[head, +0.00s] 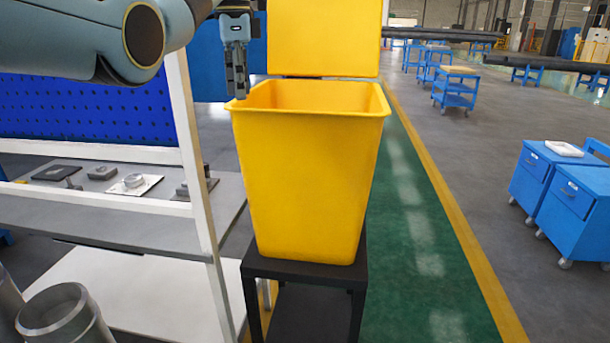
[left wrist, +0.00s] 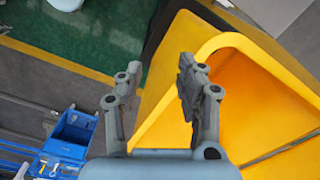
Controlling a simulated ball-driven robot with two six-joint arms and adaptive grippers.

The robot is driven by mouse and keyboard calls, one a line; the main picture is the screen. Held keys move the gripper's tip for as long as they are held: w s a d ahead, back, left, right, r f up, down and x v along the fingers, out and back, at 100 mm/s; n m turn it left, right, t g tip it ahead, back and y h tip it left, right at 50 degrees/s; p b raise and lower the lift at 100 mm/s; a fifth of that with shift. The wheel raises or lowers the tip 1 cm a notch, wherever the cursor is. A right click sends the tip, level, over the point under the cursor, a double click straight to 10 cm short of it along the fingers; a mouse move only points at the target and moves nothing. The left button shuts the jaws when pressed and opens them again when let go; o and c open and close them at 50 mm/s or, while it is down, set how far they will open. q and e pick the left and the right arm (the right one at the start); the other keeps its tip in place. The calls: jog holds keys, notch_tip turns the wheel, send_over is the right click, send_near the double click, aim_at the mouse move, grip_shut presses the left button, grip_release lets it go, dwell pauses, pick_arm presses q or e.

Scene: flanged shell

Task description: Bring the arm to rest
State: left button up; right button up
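My left gripper (head: 238,92) hangs fingers-down at the back left rim of a yellow bin (head: 305,180). I cannot tell whether it touches the rim. In the left wrist view my left gripper (left wrist: 158,72) has its two fingers apart with nothing between them. The yellow bin (left wrist: 230,100) lies behind and right of the fingers there. The bin's floor is hidden in the head view. My right gripper is out of view.
The bin stands on a black stand (head: 305,270). To its left is a workbench (head: 110,220) with several small metal parts. Grey round metal parts (head: 65,315) are at the lower left. Blue cabinets (head: 570,205) stand at right. The green walkway (head: 410,220) is clear.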

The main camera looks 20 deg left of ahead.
pick_arm(q)
jog(key=s+d+f+g+b, duration=0.15)
jog(key=s+f+b, duration=0.45)
jog(key=f, duration=1.1)
jog(key=s+d+f+g+b, duration=0.1)
jog(key=s+f+g+b, duration=0.15)
jog(key=s+f, duration=1.15)
jog(key=s+d+f+g+b, duration=0.1)
jog(key=s+f+g+b, duration=0.3)
jog(key=f, duration=1.7)
jog(key=s+d+f+n+t+b, duration=0.25)
jog(key=s+f+b, duration=0.35)
jog(key=s+f, duration=1.35)
jog(key=s+d+f+n+t+b, duration=0.1)
jog(key=s+d+f+n+b, duration=0.3)
jog(key=s+f, duration=1.6)
jog(key=w+n+t, duration=0.1)
jog(key=w+a+r+n+t, duration=0.1)
jog(key=t, duration=0.1)
jog(key=w+r+n+t, duration=0.1)
jog(key=t, duration=0.1)
jog(key=shift+w+a+y+b, duration=0.1)
jog(key=shift+a+y+b, duration=0.2)
jog(key=shift+a+y, duration=0.1)
